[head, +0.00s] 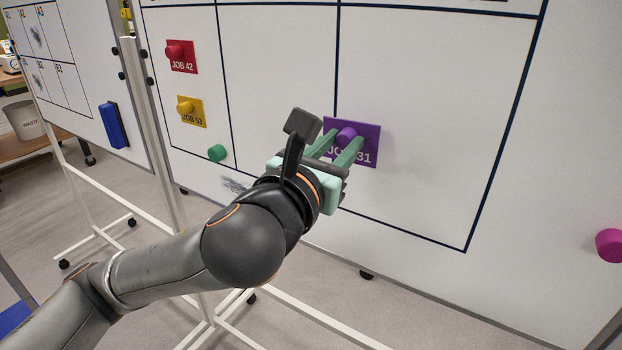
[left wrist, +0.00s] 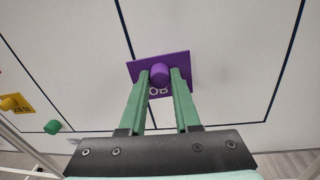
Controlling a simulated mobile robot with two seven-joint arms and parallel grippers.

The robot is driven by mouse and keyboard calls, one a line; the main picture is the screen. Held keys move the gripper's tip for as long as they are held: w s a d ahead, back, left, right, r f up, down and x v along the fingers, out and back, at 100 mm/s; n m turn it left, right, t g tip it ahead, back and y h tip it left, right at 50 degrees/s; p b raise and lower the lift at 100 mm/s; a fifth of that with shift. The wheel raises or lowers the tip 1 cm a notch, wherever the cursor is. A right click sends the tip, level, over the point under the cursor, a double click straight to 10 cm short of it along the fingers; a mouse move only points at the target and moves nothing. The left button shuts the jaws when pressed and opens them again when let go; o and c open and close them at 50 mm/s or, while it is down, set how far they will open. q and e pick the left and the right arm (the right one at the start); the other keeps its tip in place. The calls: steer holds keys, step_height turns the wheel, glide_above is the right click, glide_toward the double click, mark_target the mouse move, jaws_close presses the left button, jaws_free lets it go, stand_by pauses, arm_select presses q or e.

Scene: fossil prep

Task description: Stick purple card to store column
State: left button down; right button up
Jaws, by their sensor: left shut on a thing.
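The purple card (head: 367,148), marked JOB with 31 showing, is at the whiteboard (head: 430,100), slightly tilted. It overlaps the dark line between the middle and right columns, with most of it on the right column's side. My left gripper (head: 347,141) is shut on the card's purple round knob (head: 346,134). The left wrist view shows the knob (left wrist: 159,74) between the green fingers, which cover part of the lettering. I cannot tell whether the card touches the board. The column headings are out of view, so the store column's label cannot be read. My right gripper is not in view.
A red card (head: 182,62) and a yellow card (head: 193,116) are in the left column. A green magnet (head: 217,153) sits below them, and a magenta magnet (head: 610,245) at the far right. The right column around the purple card is clear.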

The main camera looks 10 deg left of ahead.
arm_select(q)
steer(key=s+d+r+m+h, duration=0.1)
steer(key=s+d+r, duration=0.4)
steer(key=r, duration=0.3)
steer(key=shift+s+d+h, duration=0.25)
steer(key=shift+d+h, duration=0.1)
steer(key=shift+h, duration=0.05)
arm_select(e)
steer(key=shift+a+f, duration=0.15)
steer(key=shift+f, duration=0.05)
arm_select(q)
steer(key=shift+r, duration=0.15)
steer(key=shift+p+x, duration=0.45)
steer(key=shift+x, duration=2.25)
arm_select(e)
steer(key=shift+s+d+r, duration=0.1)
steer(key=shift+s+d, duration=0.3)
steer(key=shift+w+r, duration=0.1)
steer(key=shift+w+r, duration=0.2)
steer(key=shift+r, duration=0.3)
